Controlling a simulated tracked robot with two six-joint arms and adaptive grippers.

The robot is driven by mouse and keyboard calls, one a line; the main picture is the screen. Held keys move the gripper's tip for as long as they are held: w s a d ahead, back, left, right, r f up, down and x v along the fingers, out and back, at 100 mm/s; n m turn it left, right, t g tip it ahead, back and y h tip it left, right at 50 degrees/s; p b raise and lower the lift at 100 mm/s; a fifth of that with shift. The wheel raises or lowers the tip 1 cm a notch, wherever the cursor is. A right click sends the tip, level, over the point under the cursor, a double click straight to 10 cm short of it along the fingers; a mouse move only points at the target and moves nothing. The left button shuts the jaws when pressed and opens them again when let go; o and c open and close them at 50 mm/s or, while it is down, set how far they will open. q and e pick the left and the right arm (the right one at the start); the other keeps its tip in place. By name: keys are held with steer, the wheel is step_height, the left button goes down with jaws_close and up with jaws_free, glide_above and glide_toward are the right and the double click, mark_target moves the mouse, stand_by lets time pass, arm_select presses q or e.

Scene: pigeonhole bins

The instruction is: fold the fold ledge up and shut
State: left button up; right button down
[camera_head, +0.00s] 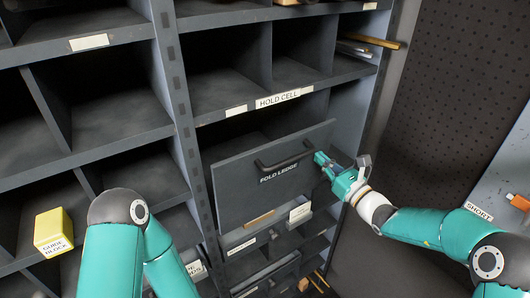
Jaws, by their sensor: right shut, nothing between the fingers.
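The fold ledge (235,185) is a grey panel with a black bar handle (284,155) and a "FOLD LEDGE" label, set in the right column of the shelf. Its labelled face is turned towards me, and an open gap shows above its top edge, below the "HOLD CELL" strip. Its exact tilt is hard to judge. My right gripper (321,160) is shut and empty at the panel's right side, just right of the handle. I cannot tell whether it touches the panel. My left arm shows at the lower left, but its gripper is out of view.
A yellow guide block (53,232) sits at the left, near my left arm. The grey pigeonhole shelf (177,95) fills the left and middle. Sticks (372,41) jut from an upper right cell.

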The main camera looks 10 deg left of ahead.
steer(key=shift+w+a, duration=0.45)
steer(key=b+v, duration=0.2)
steer(key=v, duration=0.4)
steer(key=shift+r+b, duration=0.3)
steer(key=shift+b, duration=0.1)
steer(key=shift+d, duration=0.1)
